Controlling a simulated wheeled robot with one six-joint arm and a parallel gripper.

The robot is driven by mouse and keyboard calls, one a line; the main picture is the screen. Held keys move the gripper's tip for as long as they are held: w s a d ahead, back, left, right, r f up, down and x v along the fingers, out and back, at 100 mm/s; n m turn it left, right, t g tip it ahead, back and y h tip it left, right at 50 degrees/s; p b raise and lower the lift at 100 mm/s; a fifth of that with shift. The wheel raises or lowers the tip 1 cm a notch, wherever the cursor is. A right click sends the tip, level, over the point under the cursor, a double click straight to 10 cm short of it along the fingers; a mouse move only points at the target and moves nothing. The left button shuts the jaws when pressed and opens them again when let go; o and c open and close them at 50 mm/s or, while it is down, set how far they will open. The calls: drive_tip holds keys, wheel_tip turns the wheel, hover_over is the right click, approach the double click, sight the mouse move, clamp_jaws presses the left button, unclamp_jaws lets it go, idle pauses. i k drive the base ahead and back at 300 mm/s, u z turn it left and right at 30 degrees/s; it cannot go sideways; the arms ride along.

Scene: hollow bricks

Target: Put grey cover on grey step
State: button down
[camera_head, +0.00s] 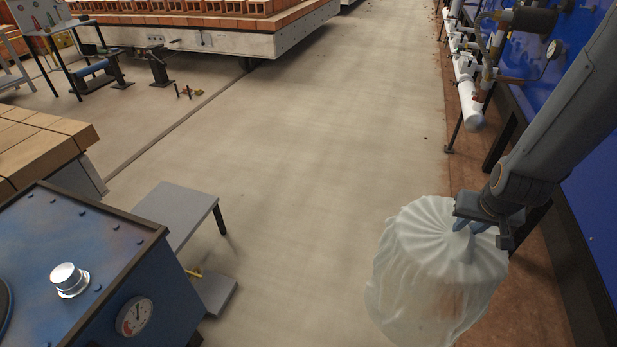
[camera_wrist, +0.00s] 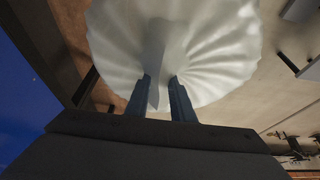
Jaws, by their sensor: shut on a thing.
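The grey cover (camera_head: 435,275) is a pale, pleated, cloth-like piece with a gathered top and loose hanging sides. It hangs at the lower right in the head view and fills the upper middle of the wrist view (camera_wrist: 215,45). My gripper (camera_head: 465,224) is shut on the gathered top of the cover, with both fingers beside the pinched fold in the wrist view (camera_wrist: 159,82). The grey step (camera_head: 178,208) stands at the lower left, with a flat upper plate, dark legs and a lower tread (camera_head: 217,296). Its upper plate is bare, and the cover is well to its right.
A blue machine (camera_head: 95,250) with a gauge and silver knob partly hides the step. A wooden-topped stack (camera_head: 45,140) stands behind it. White pipes (camera_head: 467,90) and a blue wall (camera_head: 590,190) line the right side. The floor (camera_head: 300,170) between is open.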

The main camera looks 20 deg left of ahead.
sight(163, 216)
drive_tip(key=i, duration=1.6)
drive_tip(key=u, duration=3.05)
drive_tip(key=i, duration=1.5)
